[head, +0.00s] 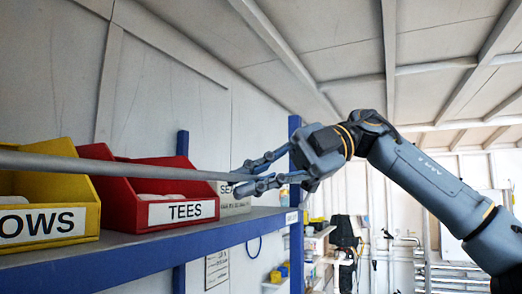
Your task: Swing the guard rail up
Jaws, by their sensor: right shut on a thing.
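The guard rail (120,165) is a grey bar that runs from the left edge across the front of the bins, sloping slightly down to the right. My right gripper (246,180) comes in from the right and is shut on the rail's right end. The rail is at the height of the bins, above the shelf's front edge. The rail's left end is out of view. My left gripper is not in view.
A blue shelf (150,252) holds a yellow bin (55,190) marked "OWS" and a red bin (110,188) marked "TEES". A paler labelled bin (236,200) stands behind the gripper. A blue upright (296,215) rises beside my right wrist.

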